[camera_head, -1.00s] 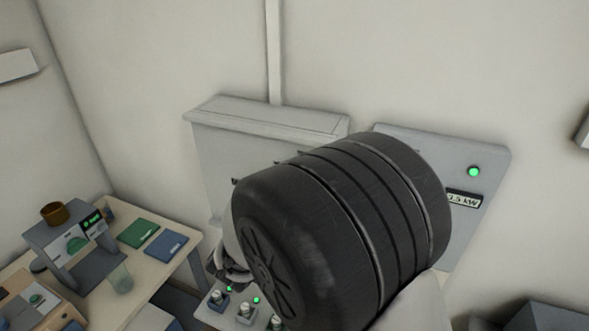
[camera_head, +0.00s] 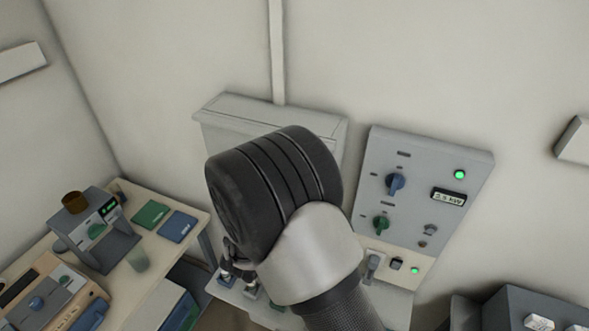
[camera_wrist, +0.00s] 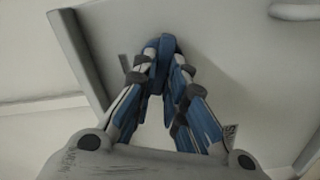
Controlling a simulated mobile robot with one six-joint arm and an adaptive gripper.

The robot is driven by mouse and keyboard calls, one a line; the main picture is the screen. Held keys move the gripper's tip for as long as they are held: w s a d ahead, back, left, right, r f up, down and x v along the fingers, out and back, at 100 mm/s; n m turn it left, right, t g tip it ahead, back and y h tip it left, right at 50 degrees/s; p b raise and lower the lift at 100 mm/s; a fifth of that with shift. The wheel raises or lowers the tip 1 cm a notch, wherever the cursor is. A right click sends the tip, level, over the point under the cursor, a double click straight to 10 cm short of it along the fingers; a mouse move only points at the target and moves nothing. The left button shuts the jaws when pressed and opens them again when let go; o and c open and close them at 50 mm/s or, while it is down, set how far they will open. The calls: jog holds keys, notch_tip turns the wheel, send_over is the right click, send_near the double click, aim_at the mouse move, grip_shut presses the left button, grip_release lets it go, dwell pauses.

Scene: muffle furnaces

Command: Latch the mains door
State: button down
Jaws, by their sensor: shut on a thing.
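The mains box, a light grey wall cabinet (camera_head: 222,118), stands behind my arm in the head view. My arm hides most of its front. In the wrist view a flat grey door panel (camera_wrist: 225,40) fills much of the picture. My gripper (camera_wrist: 161,70) points at this panel with its blue-padded fingers drawn together at the tips. They are shut on a small blue handle (camera_wrist: 165,42) on the panel. The fingers partly cover the handle. The head view does not show the fingertips, and I cannot tell there whether the latch is engaged.
Right of the cabinet is a grey control panel (camera_head: 415,160) with blue and green knobs and a lit green lamp (camera_head: 459,174). Small switches (camera_head: 250,290) sit below my wrist. A bench (camera_head: 190,240) with instruments stands left. Dark-grey equipment (camera_head: 530,310) is at lower right.

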jog(key=shift+f+n+p, duration=0.1)
jog(key=shift+n+p, duration=1.3)
jog(key=shift+n, duration=0.8)
jog(key=c, duration=1.6)
grip_release()
jog(key=shift+c, duration=0.2)
jog(key=shift+o, duration=0.2)
jog(key=v, duration=1.2)
